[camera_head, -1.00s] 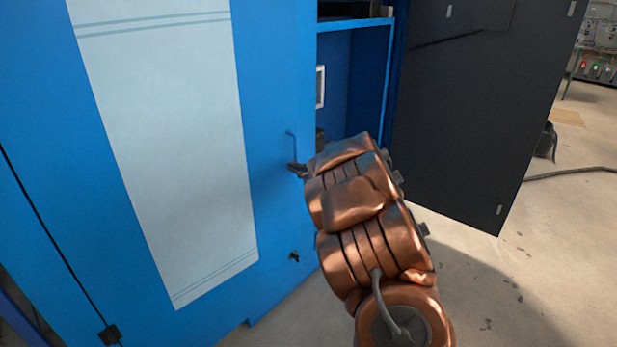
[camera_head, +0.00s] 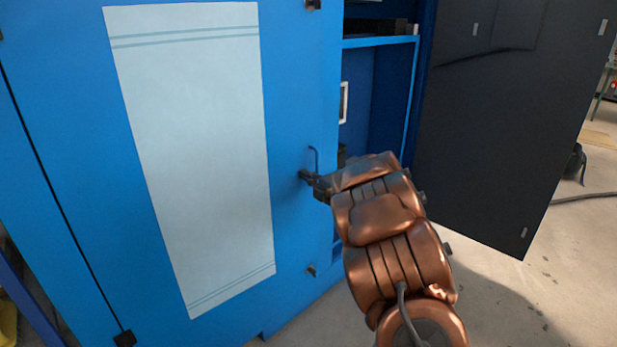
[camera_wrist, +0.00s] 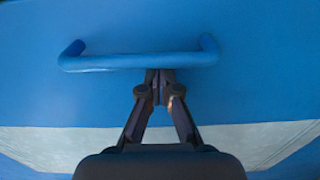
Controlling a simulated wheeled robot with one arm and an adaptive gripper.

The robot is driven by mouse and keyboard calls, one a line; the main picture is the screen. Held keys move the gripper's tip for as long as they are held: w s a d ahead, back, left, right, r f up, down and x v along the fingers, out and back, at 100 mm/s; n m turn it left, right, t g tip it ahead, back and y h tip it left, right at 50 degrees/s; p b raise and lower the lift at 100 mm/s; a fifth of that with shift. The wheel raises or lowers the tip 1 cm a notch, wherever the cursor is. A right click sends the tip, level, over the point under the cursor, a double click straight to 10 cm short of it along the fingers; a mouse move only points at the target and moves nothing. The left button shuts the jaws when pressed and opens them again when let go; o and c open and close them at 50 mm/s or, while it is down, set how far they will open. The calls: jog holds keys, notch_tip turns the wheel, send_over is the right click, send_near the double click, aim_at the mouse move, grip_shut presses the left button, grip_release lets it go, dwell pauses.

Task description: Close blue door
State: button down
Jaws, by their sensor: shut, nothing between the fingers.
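The blue door (camera_head: 300,90) fills the left half of the head view and carries a tall pale panel. It stands ajar, with the cabinet's inside showing past its right edge. Its thin blue handle (camera_head: 315,158) is near that edge; in the wrist view the handle (camera_wrist: 135,61) is a bar across the top. My gripper (camera_head: 308,177) is at the handle, its fingers shut and empty. In the wrist view the fingertips (camera_wrist: 160,80) meet the bar's lower edge near its middle; I cannot tell whether they touch it or the door face.
The blue cabinet interior with a shelf (camera_head: 385,41) is open right of the door. A dark grey panel (camera_head: 490,130) stands at the right, beyond my arm. Pale floor (camera_head: 560,300) is clear at lower right. A dark cable (camera_head: 590,195) lies at far right.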

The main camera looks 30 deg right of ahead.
jog(key=shift+n+y, duration=0.6)
jog(key=shift+y, duration=0.3)
jog(key=p+x, duration=0.1)
jog(key=x, duration=0.4)
jog(key=shift+w+d+p, duration=0.2)
jog(key=shift+p, duration=0.15)
jog(key=shift+w+a+r, duration=0.1)
jog(key=shift+a+r, duration=0.1)
jog(key=shift+r, duration=0.35)
jog(key=shift+w+a+r, duration=0.1)
jog(key=shift+a+r, duration=0.05)
jog(key=shift+r, duration=0.4)
jog(key=shift+s+d+f, duration=0.2)
jog(key=shift+s+f, duration=0.05)
jog(key=shift+f, duration=0.15)
send_near(302, 168)
jog(key=shift+s+d+f, duration=0.25)
jog(key=shift+s+f, duration=0.15)
jog(key=shift+s, duration=0.35)
